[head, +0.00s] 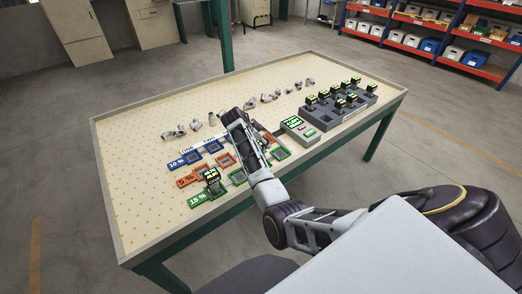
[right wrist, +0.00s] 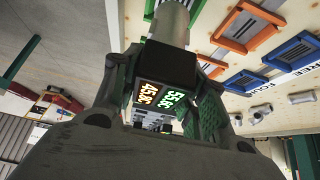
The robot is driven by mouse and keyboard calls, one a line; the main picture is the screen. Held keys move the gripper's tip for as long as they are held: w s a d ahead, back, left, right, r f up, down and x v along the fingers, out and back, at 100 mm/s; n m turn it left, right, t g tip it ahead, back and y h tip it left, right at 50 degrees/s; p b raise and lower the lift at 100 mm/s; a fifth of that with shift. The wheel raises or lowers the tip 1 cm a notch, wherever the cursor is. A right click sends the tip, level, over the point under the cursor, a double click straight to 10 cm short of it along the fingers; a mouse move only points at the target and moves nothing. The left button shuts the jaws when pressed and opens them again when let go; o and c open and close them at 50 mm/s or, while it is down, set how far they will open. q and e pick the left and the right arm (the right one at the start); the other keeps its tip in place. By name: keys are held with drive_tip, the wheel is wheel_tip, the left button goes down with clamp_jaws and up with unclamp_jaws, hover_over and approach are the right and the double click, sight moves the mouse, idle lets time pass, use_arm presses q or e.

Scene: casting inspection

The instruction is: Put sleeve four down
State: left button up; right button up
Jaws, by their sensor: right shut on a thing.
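My right gripper (head: 236,122) reaches over the middle of the table. In the right wrist view its fingers are shut on a black block-shaped sleeve (right wrist: 168,65) with an orange and a green number display. A grey cylinder (right wrist: 169,22) shows at the sleeve's far end. I cannot tell whether the sleeve touches anything below. In the head view the held sleeve is hidden by the gripper and arm. Blue, orange and green square frames lie beside a white strip with number words. Another black sleeve (head: 211,175) sits on a green frame at the front left. My left gripper is out of view.
A dark grey rack (head: 335,117) with several displayed sleeves stands at the table's right. A grey-green box (head: 299,127) with a green screen is beside it. Several grey metal castings (head: 266,98) lie in a row behind the frames. The table's left part (head: 135,150) is clear.

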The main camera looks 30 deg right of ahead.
drive_tip(key=shift+f, duration=1.65)
drive_tip(key=shift+s+a+f, duration=0.1)
drive_tip(key=shift+s+f, duration=0.15)
drive_tip(key=shift+f, duration=0.3)
drive_tip(key=shift+s+f, duration=0.1)
drive_tip(key=shift+f, duration=0.15)
clamp_jaws()
drive_tip(key=o, duration=0.9)
unclamp_jaws()
drive_tip(key=shift+a, duration=0.1)
drive_tip(key=o, duration=0.4)
drive_tip(key=shift+w+f, duration=0.15)
drive_tip(key=shift+w, duration=0.1)
drive_tip(key=shift+w+d+r, duration=0.1)
drive_tip(key=shift+d+r, duration=0.1)
drive_tip(key=shift+r, duration=0.6)
drive_tip(key=shift+a+r, duration=0.1)
drive_tip(key=shift+r, duration=0.2)
drive_tip(key=v, duration=1.1)
drive_tip(key=shift+a+r+b, duration=0.15)
drive_tip(key=shift+r+b, duration=0.15)
drive_tip(key=shift+b, duration=0.1)
